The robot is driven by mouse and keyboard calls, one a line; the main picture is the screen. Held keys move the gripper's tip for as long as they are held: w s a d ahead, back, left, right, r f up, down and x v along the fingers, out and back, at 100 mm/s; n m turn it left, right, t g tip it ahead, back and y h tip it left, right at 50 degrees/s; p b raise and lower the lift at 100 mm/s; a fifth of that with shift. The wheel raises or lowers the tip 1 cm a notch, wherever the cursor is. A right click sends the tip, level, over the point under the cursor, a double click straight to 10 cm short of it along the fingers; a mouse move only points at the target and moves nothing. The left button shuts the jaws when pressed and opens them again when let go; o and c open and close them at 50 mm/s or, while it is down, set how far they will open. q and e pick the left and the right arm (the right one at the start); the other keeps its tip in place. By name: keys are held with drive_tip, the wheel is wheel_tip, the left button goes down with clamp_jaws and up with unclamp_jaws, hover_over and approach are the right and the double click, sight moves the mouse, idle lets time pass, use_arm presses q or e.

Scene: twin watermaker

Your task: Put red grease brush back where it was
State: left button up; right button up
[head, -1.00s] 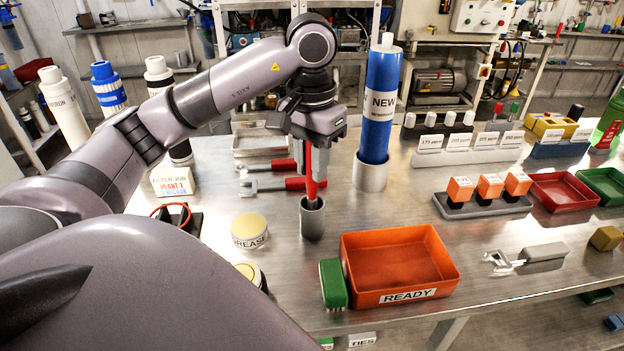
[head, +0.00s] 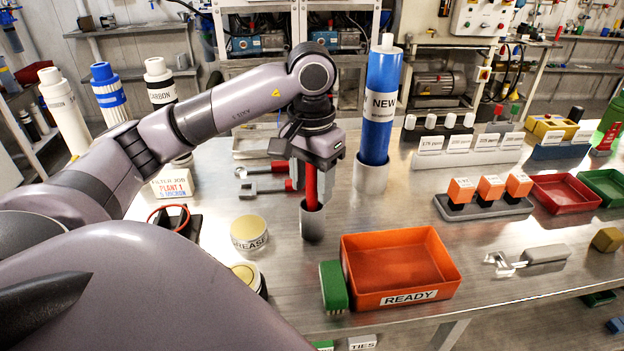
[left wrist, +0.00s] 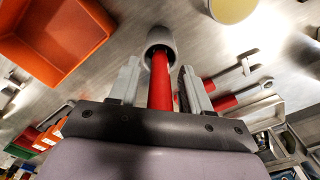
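The red grease brush (head: 311,188) stands upright in a grey cup (head: 312,222) on the metal bench. Its red handle (left wrist: 161,82) rises out of the cup (left wrist: 159,42) in the left wrist view; its lower end is hidden inside. My left gripper (head: 312,178) is above the cup, pointing down, with the handle between its fingers. In the left wrist view my left gripper (left wrist: 163,82) is open, with a gap between each finger and the handle. My right gripper is not in view.
An orange READY bin (head: 400,268) and a green brush (head: 333,286) are right of the cup. A grease tin (head: 249,232) is to its left. Red-handled wrenches (head: 268,188) lie behind it. A blue NEW filter (head: 381,105) stands close behind on the right.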

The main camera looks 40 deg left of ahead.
use_arm(q)
drive_tip(key=shift+r, duration=0.25)
wheel_tip(320, 180, up, 12)
drive_tip(key=p, duration=0.4)
drive_tip(key=shift+f, duration=0.1)
idle(0.5)
